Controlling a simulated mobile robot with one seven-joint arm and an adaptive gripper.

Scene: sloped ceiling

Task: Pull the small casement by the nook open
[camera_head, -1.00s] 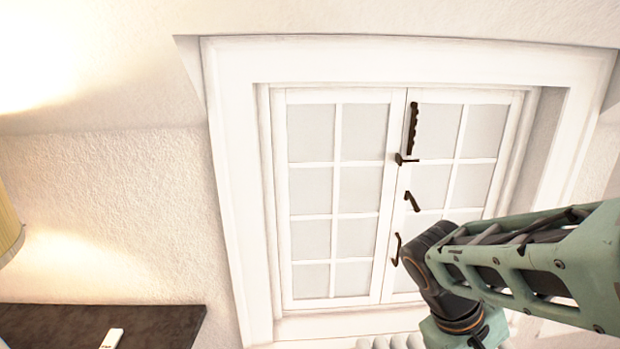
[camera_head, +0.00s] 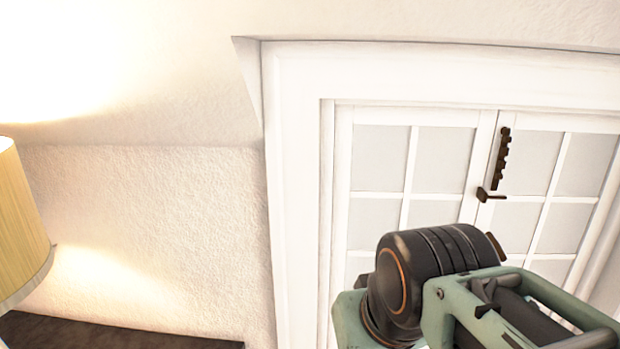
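The small casement (camera_head: 434,168) is a white two-leaf window with frosted panes, set in a deep white frame. Its two leaves meet edge to edge and look closed. A dark notched stay and catch (camera_head: 501,160) sit at the upper part of the meeting line. My arm covers the lower middle of the window, and the lower handles are hidden behind it or out of frame. My gripper is not in view; only arm links show.
A yellow lampshade (camera_head: 20,222) stands at the left edge. A dark shelf or tabletop (camera_head: 110,333) runs along the lower left. The rough white wall (camera_head: 150,235) between lamp and window frame is bare. The ceiling slopes above.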

